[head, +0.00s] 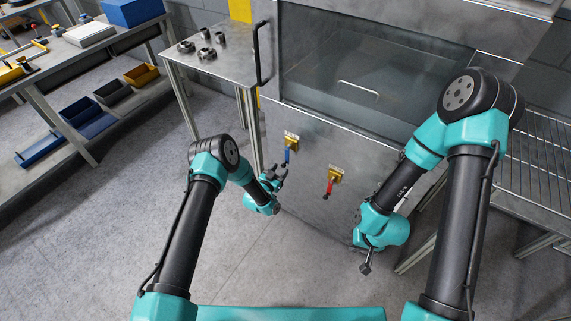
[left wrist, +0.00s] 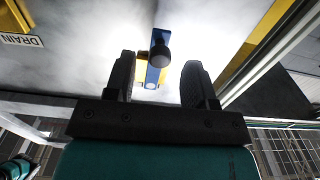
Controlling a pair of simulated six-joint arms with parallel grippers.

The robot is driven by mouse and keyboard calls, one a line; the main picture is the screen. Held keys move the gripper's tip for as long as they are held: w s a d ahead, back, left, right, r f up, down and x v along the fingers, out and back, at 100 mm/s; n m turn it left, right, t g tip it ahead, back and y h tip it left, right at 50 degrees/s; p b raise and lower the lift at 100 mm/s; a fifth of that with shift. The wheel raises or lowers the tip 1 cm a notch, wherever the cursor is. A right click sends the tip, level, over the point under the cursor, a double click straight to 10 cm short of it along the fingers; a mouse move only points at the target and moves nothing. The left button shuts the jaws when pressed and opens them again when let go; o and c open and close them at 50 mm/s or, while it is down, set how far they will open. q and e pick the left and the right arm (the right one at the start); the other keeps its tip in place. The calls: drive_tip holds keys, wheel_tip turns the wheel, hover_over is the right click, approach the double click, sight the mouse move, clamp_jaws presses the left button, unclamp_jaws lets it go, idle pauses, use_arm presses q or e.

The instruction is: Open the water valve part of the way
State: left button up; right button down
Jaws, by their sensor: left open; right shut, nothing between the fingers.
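The blue-handled valve (head: 287,157) has a yellow body and sits on the front panel of the grey metal machine. Its blue lever hangs down in the head view. My left gripper (head: 275,173) is open and empty, just below and left of that lever. In the left wrist view the blue lever (left wrist: 158,74) with a dark round knob shows between the two open fingers; I cannot tell any contact. A red-handled valve (head: 328,189) on a yellow body is to the right, its lever also down. My right gripper (head: 366,268) is shut and empty, low and right of the valves.
A label reading DRAIN (left wrist: 21,40) shows at the left wrist view's upper left. A metal side table (head: 215,65) with several dark round parts stands left of the machine. A wire rack (head: 540,150) is at the right. The floor (head: 250,245) before the machine is clear.

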sight(283, 167)
use_arm(q)
drive_tip(key=shift+x, duration=2.6)
clamp_jaws()
